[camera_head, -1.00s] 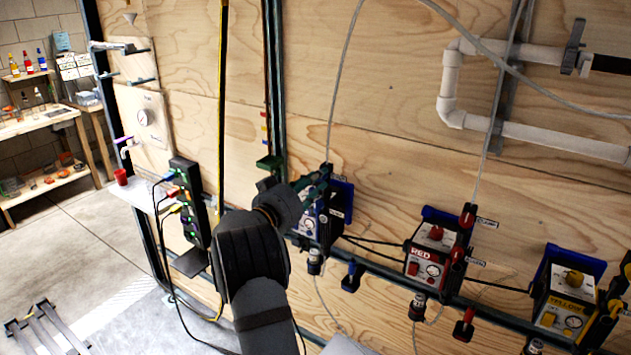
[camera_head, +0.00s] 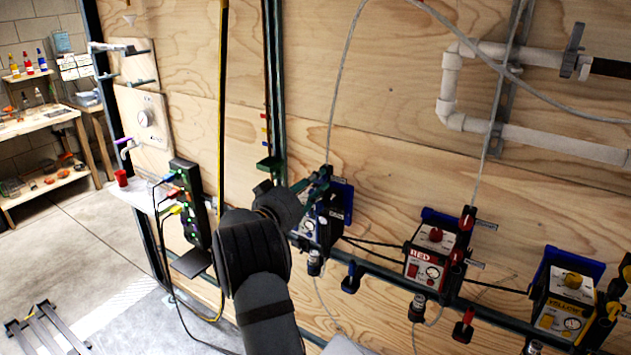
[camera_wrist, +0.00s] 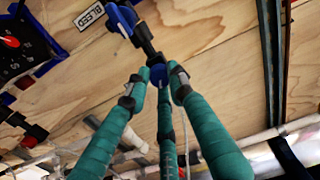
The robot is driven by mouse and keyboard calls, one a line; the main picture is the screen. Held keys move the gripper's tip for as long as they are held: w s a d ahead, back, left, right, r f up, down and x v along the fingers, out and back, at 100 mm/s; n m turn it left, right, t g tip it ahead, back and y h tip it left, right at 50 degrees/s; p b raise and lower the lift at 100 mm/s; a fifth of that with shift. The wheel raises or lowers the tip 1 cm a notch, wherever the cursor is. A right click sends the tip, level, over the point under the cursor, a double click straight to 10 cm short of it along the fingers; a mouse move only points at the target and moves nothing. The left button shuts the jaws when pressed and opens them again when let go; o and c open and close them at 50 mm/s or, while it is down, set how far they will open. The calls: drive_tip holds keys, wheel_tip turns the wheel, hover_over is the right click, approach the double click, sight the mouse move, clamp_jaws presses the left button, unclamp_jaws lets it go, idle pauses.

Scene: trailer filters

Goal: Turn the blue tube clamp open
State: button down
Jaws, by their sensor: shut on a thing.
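The blue tube clamp has a black body (camera_wrist: 147,42) and a blue knob (camera_wrist: 157,76) in the wrist view. My gripper (camera_wrist: 160,82) has green fingers closed around that knob, with two at its sides and one below. In the head view my gripper (camera_head: 322,178) is at the top of the blue-marked box (camera_head: 318,222), and it hides the clamp there. Another blue handle (camera_wrist: 122,18) sits at the upper end of the black body, beside a BLEED label (camera_wrist: 90,18). How far the clamp is turned I cannot tell.
A red box (camera_head: 428,262) and a yellow box (camera_head: 563,305) hang along the same rail to the right. A blue-handled valve (camera_head: 351,277) sits below the blue-marked box. Thin tubes and black cables run across the plywood wall (camera_head: 400,110).

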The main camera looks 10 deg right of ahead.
drive_tip(key=n, duration=0.1)
drive_tip(key=n+p, duration=0.1)
drive_tip(key=n, duration=0.2)
drive_tip(key=shift+d+f+p, duration=0.1)
drive_tip(key=shift+f+p, duration=0.15)
drive_tip(key=shift+p, duration=0.05)
drive_tip(key=shift+n, duration=0.8)
drive_tip(key=shift+s+f, duration=0.1)
drive_tip(key=shift+f, duration=0.05)
drive_tip(key=c, duration=2)
unclamp_jaws()
drive_tip(key=o, duration=0.5)
drive_tip(key=shift+r, duration=0.3)
